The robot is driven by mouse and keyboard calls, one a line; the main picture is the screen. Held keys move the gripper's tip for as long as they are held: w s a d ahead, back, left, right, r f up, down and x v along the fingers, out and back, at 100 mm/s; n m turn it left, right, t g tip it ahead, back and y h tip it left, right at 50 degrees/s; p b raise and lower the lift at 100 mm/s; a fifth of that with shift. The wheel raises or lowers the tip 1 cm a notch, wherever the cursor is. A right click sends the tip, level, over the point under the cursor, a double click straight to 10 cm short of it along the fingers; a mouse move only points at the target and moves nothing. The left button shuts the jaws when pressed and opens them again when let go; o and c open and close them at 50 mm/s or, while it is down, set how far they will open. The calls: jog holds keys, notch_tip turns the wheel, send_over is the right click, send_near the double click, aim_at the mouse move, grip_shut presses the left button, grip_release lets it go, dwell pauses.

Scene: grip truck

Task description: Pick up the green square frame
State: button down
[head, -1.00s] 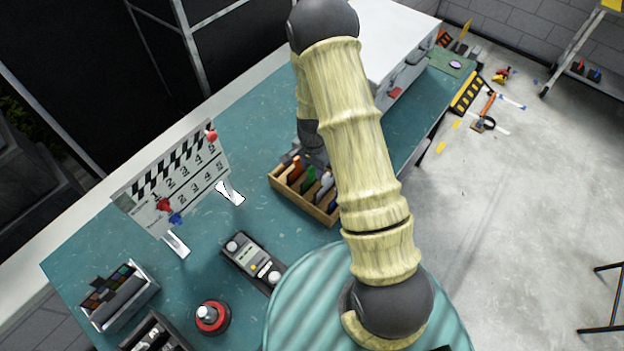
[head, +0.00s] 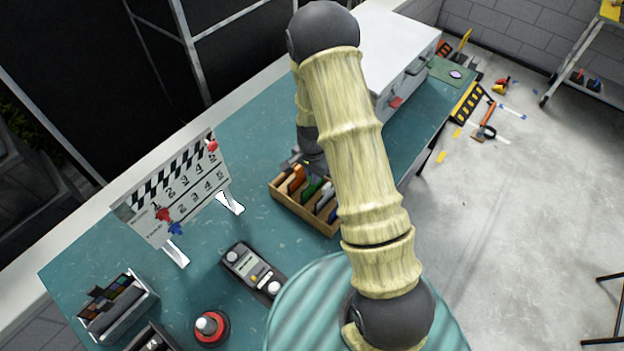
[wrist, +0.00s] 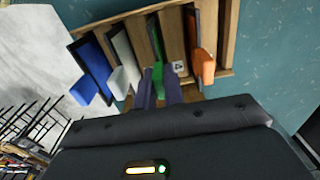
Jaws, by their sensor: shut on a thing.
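The green square frame (wrist: 157,72) stands in a slot of a wooden box, between a white-tabbed frame and an orange-tabbed one. Only its green tab and a dark edge show in the wrist view. Its green part also shows in the head view (head: 312,188). My gripper (wrist: 160,88) is shut on the green tab, with one dark finger on each side of it. In the head view my gripper is mostly hidden behind my arm above the box.
The wooden box (head: 289,207) also holds orange (wrist: 203,66), white (wrist: 122,78) and blue (wrist: 88,86) tabbed frames close beside my fingers. A clapperboard (head: 180,188), a handheld meter (head: 252,271) and a red round-based item (head: 211,328) stand on the teal table (head: 110,245).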

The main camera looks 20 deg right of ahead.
notch_tip(320, 180, up, 9)
jog(key=shift+r+b, duration=0.1)
jog(key=shift+b, duration=1.15)
